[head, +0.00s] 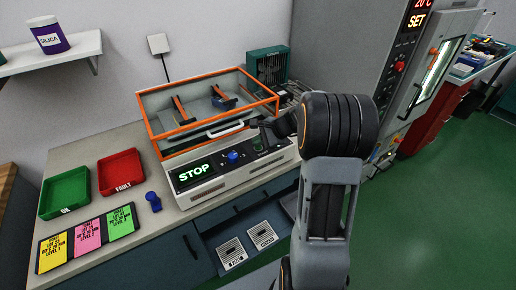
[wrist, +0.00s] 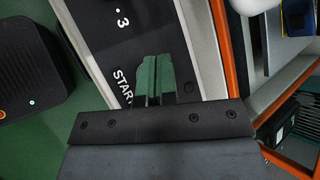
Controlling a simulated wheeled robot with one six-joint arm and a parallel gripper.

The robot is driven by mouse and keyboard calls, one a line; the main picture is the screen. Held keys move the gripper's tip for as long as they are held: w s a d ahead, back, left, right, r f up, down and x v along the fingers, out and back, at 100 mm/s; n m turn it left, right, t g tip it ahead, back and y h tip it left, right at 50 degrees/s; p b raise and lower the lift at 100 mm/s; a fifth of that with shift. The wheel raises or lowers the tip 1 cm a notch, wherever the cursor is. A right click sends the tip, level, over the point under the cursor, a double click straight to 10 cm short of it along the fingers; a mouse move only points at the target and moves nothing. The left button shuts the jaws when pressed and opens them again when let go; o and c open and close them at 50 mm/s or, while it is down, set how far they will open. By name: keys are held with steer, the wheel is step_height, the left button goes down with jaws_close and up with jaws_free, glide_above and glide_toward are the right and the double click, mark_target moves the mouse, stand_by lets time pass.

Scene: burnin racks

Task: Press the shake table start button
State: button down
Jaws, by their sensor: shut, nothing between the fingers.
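The shake table's control panel (head: 208,187) runs along the front of an orange-framed clear box, with a lit STOP display (head: 194,173) and a blue knob (head: 233,157). My gripper (head: 262,140) is shut and empty over the panel's right part, close to a small green patch. In the wrist view the START label (wrist: 122,86) lies just left of my gripper (wrist: 157,75). Green shapes show at the fingertips there; I cannot tell how much is button and how much is finger. Contact with the button cannot be made out.
The box's orange frame (head: 157,142) and pale handle (head: 225,130) stand just behind the panel. A green tray (head: 65,193), a red tray (head: 121,173) and a small blue object (head: 153,201) are on the bench to the left. A tall grey cabinet (head: 345,50) stands right.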

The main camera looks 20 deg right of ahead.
mark_target(258, 148)
steer(key=shift+f+b, duration=0.35)
steer(key=shift+f, duration=0.15)
stand_by(0.7)
steer(key=shift+r, duration=0.2)
steer(key=shift+r+p, duration=0.7)
steer(key=shift+r, duration=0.1)
steer(key=shift+r+p, duration=1.9)
steer(key=shift+r, duration=0.55)
